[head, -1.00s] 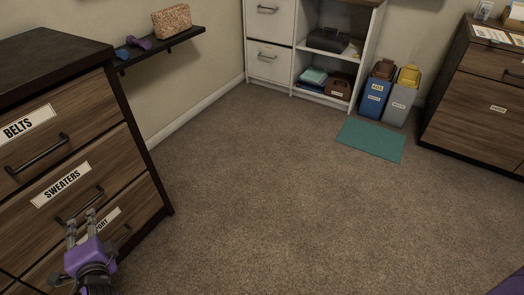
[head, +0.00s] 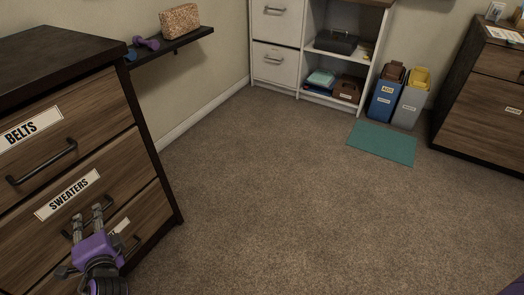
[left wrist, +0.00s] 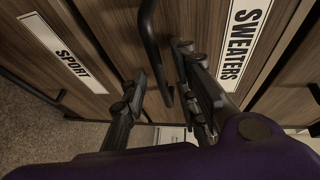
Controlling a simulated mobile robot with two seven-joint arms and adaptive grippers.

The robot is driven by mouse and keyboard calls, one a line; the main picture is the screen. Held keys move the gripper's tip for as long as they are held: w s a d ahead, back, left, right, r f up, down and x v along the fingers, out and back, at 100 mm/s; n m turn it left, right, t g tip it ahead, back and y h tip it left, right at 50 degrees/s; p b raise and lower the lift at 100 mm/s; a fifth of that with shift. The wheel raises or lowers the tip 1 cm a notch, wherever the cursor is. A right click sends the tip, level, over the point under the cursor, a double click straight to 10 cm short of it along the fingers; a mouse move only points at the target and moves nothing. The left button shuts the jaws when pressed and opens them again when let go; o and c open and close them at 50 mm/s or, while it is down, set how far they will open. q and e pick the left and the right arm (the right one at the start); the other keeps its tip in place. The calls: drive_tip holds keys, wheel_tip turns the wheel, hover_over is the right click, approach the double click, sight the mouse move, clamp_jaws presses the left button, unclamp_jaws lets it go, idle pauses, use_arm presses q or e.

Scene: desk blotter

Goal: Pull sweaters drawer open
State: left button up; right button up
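The sweaters drawer (head: 38,228) is the middle drawer of the dark-framed wood dresser at left, and its front looks flush with the dresser. Its label also shows in the left wrist view (left wrist: 243,38). My purple left gripper (head: 88,215) is at this drawer's dark bar handle (left wrist: 153,42). In the left wrist view the gripper's fingers (left wrist: 160,72) are apart, with the handle running between them. Contact with the handle cannot be told. The gripper hides part of the handle in the head view. My right gripper's fingers do not show.
The belts drawer (head: 90,101) is above and the sport drawer (left wrist: 46,38) is below. A wall shelf (head: 180,43) juts out beyond the dresser. The carpet (head: 280,200) in front is clear, with a teal mat (head: 382,143) farther off.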

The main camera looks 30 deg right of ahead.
use_arm(q)
drive_tip(key=shift+r, duration=0.1)
clamp_jaws()
idle(0.5)
